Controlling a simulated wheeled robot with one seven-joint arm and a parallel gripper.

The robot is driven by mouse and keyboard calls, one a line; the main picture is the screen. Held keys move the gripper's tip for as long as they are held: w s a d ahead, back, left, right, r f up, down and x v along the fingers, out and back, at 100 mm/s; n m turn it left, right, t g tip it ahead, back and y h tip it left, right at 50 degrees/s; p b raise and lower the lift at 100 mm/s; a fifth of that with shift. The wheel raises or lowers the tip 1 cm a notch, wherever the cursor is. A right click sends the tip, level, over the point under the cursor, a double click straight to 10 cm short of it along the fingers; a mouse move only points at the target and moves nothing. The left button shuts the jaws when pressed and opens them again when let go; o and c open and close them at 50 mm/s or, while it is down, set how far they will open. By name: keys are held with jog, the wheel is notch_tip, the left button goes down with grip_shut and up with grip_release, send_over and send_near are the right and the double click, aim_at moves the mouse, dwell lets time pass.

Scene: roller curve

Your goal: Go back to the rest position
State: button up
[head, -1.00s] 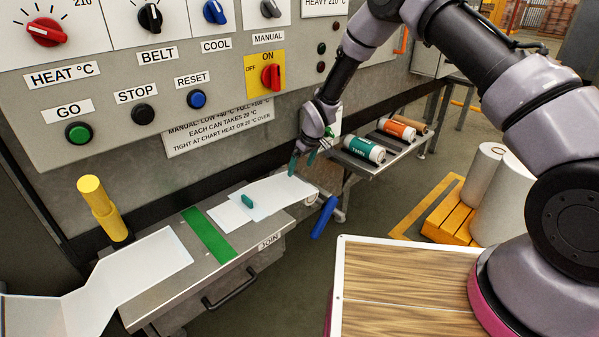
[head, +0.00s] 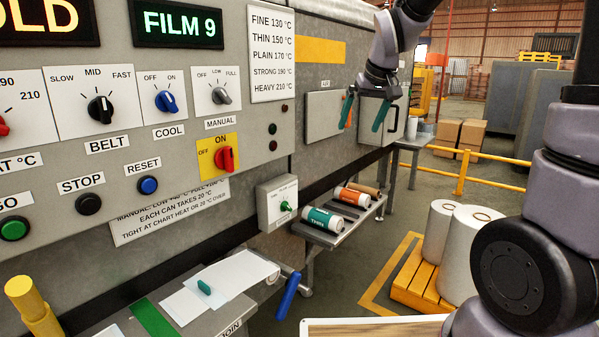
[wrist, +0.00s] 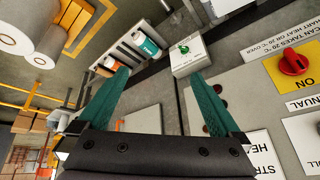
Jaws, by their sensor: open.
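My gripper (head: 363,112) is raised high in the head view, in front of the grey machine wall near two grey boxes. Its two teal fingers point down and stand well apart with nothing between them. In the wrist view my gripper (wrist: 158,95) also shows open and empty. Beyond its fingers are the roll rack and a grey box with a green knob (wrist: 184,49). My gripper appears clear of the panel, the rack and the film.
The control panel (head: 120,140) fills the left. A joining table with white film (head: 237,277) and a blue handle (head: 287,297) is below. A rack (head: 335,237) holds several rolls. White rolls (head: 459,250) stand on a yellow pallet (head: 415,283) at right. Yellow rails (head: 460,172) stand behind.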

jog(key=s+d+r+m, duration=0.2)
jog(key=s+d, duration=0.1)
jog(key=s, duration=0.4)
jog(key=s+d+r+m+t, duration=0.1)
jog(key=s+d, duration=0.2)
jog(key=s, duration=0.4)
jog(key=s+d+r+m+t, duration=0.1)
jog(key=s+d+r+m, duration=0.1)
jog(key=s, duration=0.5)
jog(key=shift+d+r+m, duration=0.3)
jog(key=shift+d+r, duration=0.05)
jog(key=shift+d, duration=0.35)
jog(key=shift+w, duration=0.1)
